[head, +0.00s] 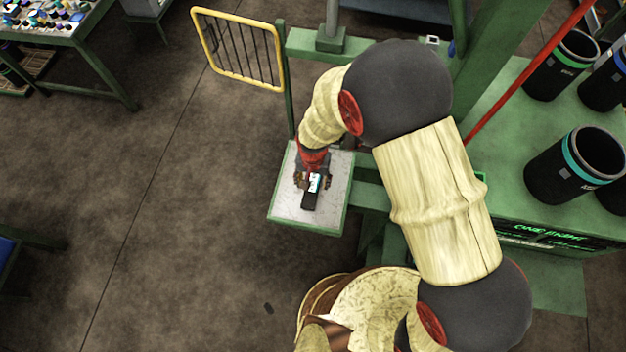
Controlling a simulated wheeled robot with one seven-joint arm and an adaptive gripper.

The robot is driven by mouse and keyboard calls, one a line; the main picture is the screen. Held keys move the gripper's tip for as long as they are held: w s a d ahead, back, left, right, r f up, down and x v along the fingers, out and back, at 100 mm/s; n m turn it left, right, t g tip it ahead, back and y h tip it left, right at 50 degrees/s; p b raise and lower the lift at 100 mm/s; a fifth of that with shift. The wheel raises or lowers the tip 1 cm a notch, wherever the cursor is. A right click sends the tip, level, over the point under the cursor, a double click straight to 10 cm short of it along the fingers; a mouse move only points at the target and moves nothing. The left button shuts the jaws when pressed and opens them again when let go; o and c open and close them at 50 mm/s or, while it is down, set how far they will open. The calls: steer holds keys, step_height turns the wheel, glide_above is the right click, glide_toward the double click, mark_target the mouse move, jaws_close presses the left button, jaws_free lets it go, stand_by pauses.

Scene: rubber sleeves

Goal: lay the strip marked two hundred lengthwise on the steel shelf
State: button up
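The steel shelf (283,208) is a small pale grey plate with a green rim, near the middle of the head view. A dark strip (309,201) with a light blue and white label lies along the shelf's length, over its middle. The marking on its label is too small to read. My gripper (314,184) is at the strip's far end, above the shelf, with its fingers on either side of the strip. I cannot tell whether the fingers press on it, or whether the strip rests fully on the plate.
A yellow-framed guard (240,48) stands behind the shelf on the left. A green bench (510,178) with several black sleeves (575,165) is on the right, with a red bar (530,72) slanting beside it. A cluttered table (75,35) is at far left. Floor left of the shelf is clear.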

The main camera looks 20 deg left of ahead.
step_height(320, 180, up, 12)
stand_by(0.6)
steer(key=shift+s, duration=0.1)
